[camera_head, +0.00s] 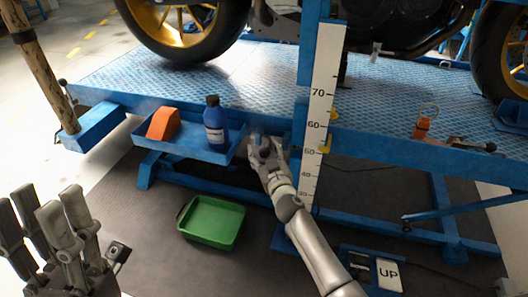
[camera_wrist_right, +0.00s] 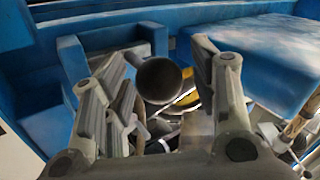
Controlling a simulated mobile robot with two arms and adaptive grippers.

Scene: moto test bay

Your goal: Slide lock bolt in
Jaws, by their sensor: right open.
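In the right wrist view, a dark round knob (camera_wrist_right: 160,80), which looks like the end of the lock bolt, sits between the spread fingers of my right gripper (camera_wrist_right: 165,95). The fingers stand on either side of it, and I cannot tell whether either touches it.
A blue side tray (camera_head: 190,148) holds an orange block (camera_head: 163,123) and a blue bottle (camera_head: 215,123), close to the left of my right gripper. A green tray (camera_head: 212,221) lies on the floor below. A white height scale (camera_head: 327,70) runs up the post.

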